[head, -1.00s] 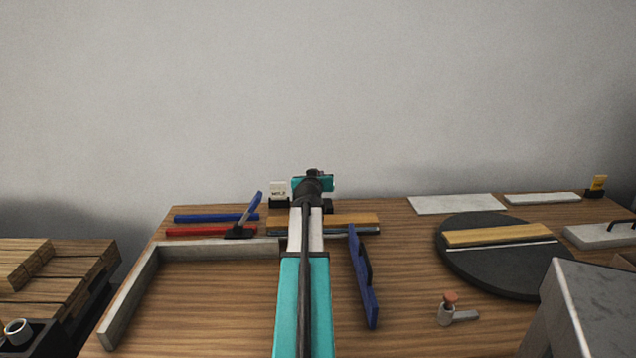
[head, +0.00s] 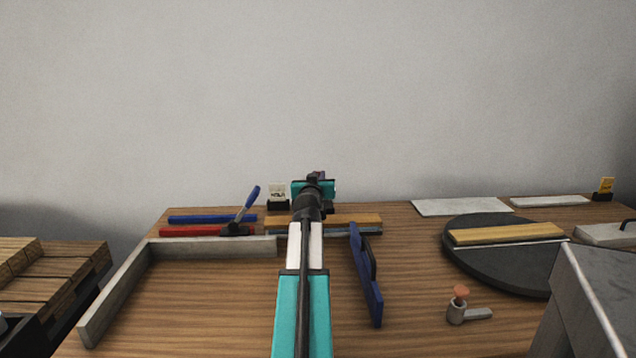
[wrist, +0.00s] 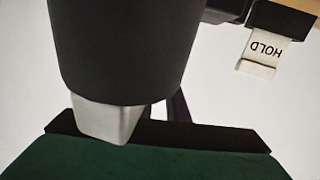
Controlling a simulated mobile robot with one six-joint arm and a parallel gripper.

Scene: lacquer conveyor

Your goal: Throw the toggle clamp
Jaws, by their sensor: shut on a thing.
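The toggle clamp, with a blue-tipped lever (head: 249,200) on a black base (head: 236,229), stands at the back left of the wooden bench in the head view. Its lever leans up to the right. My gripper (head: 318,180) is at the far end of my arm, to the right of the lever and apart from it in the picture. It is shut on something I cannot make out. In the wrist view, a black tapered body with a silver tip (wrist: 106,122) fills the upper left, above a dark green surface (wrist: 150,158).
A card reading HOLD (wrist: 262,52) hangs upside down in the wrist view. A blue bar with a handle (head: 365,275) lies right of my arm. A grey L-shaped rail (head: 115,292) bounds the left. A black turntable (head: 490,268) with a wooden strip is on the right.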

